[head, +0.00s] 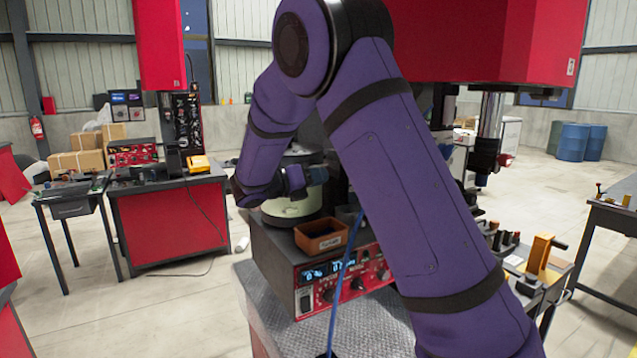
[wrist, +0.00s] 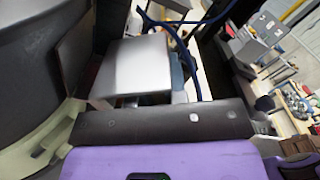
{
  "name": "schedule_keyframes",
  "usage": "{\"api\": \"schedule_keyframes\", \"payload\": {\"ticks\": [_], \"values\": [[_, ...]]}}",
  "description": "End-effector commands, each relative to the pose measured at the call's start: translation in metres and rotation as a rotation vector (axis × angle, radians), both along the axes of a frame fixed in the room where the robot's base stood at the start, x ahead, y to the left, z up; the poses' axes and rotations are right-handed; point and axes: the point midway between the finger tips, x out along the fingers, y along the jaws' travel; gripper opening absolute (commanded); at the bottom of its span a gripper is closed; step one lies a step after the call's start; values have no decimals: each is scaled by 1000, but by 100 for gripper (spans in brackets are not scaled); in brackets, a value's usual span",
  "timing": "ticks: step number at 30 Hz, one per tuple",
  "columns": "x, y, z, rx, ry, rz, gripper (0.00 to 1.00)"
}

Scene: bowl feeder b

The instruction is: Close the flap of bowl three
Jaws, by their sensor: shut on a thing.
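The bowl feeder's pale green and dark bowl (head: 290,207) stands on a control box in the head view, partly behind my arm. Its curved side also fills the left of the wrist view (wrist: 35,60). My gripper (head: 312,178) is beside the bowl's upper part. In the wrist view my gripper (wrist: 130,60) is shut on a light grey square plate (wrist: 135,62), which looks like the flap, close to the bowl's right side. The fingertips are partly hidden, and I cannot read a bowl number or tell how far the flap stands open.
A blue cable (head: 343,285) hangs down in front. A red bench (head: 170,222) stands at the left and a tool-covered table (head: 540,262) at the right.

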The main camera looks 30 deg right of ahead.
Motion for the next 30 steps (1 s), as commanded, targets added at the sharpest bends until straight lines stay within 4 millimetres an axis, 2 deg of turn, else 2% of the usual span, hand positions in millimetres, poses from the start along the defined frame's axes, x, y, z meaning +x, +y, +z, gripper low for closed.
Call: {"api": "schedule_keyframes", "payload": {"ticks": [15, 30], "values": [[12, 0, 14, 2, 423, 1, 0], [18, 0, 18, 2, 577, 1, 0]]}}
